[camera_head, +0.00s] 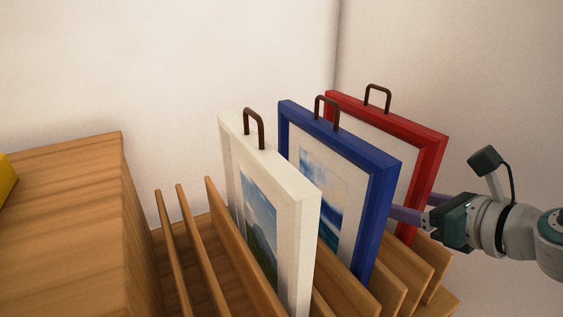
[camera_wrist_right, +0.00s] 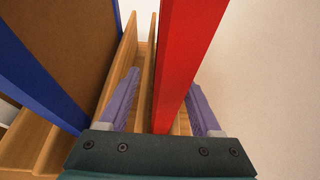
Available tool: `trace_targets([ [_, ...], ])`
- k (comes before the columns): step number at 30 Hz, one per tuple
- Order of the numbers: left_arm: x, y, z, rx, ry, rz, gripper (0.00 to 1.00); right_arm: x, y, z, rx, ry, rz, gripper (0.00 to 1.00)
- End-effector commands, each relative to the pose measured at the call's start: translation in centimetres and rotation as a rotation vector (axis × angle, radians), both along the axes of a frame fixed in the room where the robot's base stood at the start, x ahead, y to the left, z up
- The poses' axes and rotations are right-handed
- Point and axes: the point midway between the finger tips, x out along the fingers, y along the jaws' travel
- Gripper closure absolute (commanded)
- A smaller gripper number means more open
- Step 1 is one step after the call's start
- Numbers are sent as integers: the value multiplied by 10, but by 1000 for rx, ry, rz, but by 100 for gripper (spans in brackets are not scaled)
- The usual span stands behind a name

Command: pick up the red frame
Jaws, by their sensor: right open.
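The red frame (camera_head: 427,150) stands upright in the wooden rack at the right end of the row, with a dark handle (camera_head: 378,97) on its top edge. My right gripper (camera_head: 412,207) comes in from the right at the red frame's near edge. In the right wrist view, the open fingers (camera_wrist_right: 160,100) lie one on each side of the red frame's edge (camera_wrist_right: 178,75). Gaps show between the frame and both fingers. In the head view the blue frame hides part of the red frame. My left gripper is not in view.
The blue frame (camera_head: 377,190) stands close on the left of the red one, and shows in the right wrist view (camera_wrist_right: 35,80). A white frame (camera_head: 303,220) stands further left. The wooden rack (camera_head: 227,240) has empty slots at left, beside a wooden cabinet (camera_head: 70,220). Walls stand behind.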

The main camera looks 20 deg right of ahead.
Motion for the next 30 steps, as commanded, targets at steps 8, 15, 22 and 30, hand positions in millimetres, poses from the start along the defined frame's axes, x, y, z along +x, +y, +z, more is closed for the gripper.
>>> trace_targets([
  [8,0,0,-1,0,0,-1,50,5,1,-2,0,0,0,35],
  [15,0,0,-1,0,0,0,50,5,1,-2,1,0,0,57],
  [22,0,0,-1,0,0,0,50,5,0,-2,1,0,0,83],
  [30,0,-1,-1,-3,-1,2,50,5,0,-2,1,0,0,100],
])
